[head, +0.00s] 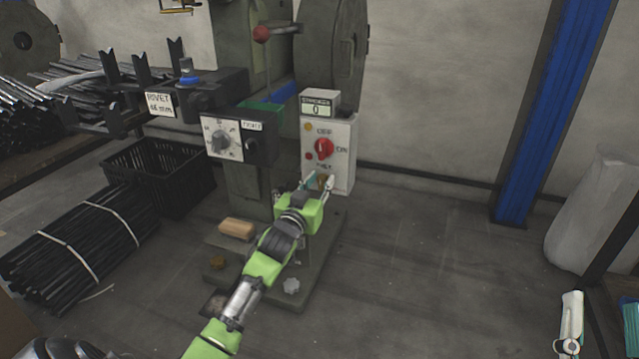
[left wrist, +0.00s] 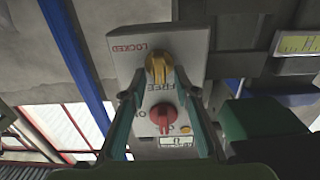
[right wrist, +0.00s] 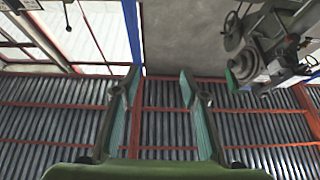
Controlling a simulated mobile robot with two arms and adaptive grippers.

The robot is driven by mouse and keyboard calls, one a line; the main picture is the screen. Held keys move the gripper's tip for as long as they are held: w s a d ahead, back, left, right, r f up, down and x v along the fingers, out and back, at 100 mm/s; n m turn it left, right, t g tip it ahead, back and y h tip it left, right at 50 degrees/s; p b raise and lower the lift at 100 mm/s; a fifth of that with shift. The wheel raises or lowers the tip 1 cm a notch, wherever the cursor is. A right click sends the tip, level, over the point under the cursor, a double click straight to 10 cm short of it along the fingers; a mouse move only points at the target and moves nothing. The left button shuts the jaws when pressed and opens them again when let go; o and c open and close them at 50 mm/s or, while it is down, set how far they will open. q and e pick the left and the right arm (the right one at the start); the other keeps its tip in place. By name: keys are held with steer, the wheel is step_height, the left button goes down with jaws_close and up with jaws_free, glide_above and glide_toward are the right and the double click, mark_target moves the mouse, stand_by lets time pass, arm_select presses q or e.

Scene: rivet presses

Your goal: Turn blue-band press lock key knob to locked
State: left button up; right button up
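The press (head: 240,165) with a blue band (head: 285,93) carries a pale control box (head: 342,150) on its right side. The brass-yellow key knob (left wrist: 158,69) sits low on this box, between the printed words LOCKED and FREE, which appear upside down in the left wrist view. Its exact setting is unclear. My left gripper (head: 321,182) is at the box's lower front; in the left wrist view (left wrist: 153,88) its fingers are apart, one on each side of the knob, contact not clear. My right gripper (right wrist: 157,75) is open and empty, away from the press.
A red switch (head: 324,149) marked OFF and ON sits above the knob. A white dial panel (head: 222,140) is left of the box. A black crate (head: 150,170) and bundled rods (head: 75,245) lie left.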

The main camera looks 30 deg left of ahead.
arm_select(q)
jaws_close()
